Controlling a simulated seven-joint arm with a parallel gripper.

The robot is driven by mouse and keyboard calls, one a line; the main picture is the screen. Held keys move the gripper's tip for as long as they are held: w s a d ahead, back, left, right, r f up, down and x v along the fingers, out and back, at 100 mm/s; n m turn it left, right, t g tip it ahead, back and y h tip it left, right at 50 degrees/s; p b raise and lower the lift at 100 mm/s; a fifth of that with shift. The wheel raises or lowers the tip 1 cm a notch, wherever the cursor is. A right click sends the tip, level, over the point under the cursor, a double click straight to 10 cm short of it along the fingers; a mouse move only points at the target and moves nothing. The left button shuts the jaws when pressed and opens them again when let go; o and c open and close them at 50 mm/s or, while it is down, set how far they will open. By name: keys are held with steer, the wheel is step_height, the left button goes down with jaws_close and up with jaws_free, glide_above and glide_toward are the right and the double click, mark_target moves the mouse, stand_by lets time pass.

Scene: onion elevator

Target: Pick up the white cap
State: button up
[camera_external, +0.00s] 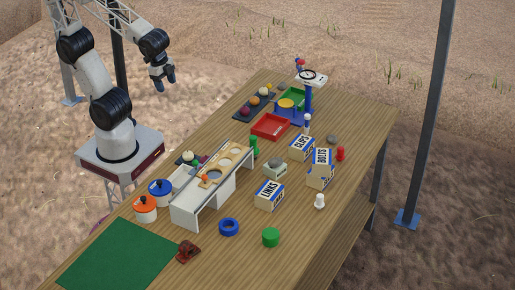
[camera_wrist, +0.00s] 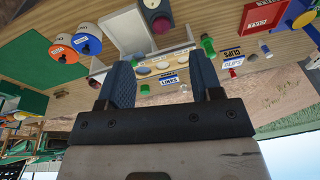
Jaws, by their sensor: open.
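A small white piece (camera_external: 319,201), which looks like the white cap, stands on the table near its right edge, right of the LINKS box. My gripper (camera_external: 164,79) is raised off the table's far left side, well away from the white piece. In the wrist view my gripper (camera_wrist: 164,82) has its two fingers spread apart with nothing held between them.
The LINKS box (camera_external: 269,195), BOLTS box (camera_external: 320,169) and CLIPS box (camera_external: 301,148) stand near the white piece. A green cylinder (camera_external: 271,237) and blue ring (camera_external: 229,227) lie nearer the front. A white stand (camera_external: 190,211) and red tray (camera_external: 271,127) occupy the middle.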

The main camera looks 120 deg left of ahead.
steer(key=w+a+m+g+y, duration=0.25)
steer(key=w+m, duration=0.25)
steer(key=w, duration=1.4)
steer(key=m+t+y, duration=0.2)
steer(key=m+y, duration=0.5)
steer(key=m, duration=0.2)
glide_above(319, 196)
steer(key=s, duration=1.5)
step_height(319, 196, down, 13)
steer(key=w+d+f+m+y, duration=0.1)
steer(key=w+f, duration=0.3)
steer(key=w+d+f+m+t+y, duration=0.1)
steer(key=w+d+f+m, duration=0.1)
steer(key=w+f, duration=0.3)
steer(key=w+d+f+m+y, duration=0.1)
steer(key=w+f+m, duration=0.1)
steer(key=w+f, duration=0.2)
steer(key=shift+w+d+f+t, duration=0.2)
steer(key=shift+w+d+t, duration=0.05)
steer(key=shift+w+d, duration=0.2)
steer(key=shift+a, duration=0.15)
steer(key=shift+x, duration=1.2)
steer(key=shift+a+f, duration=0.1)
steer(key=shift+f, duration=0.05)
steer(key=shift+x, duration=2.5)
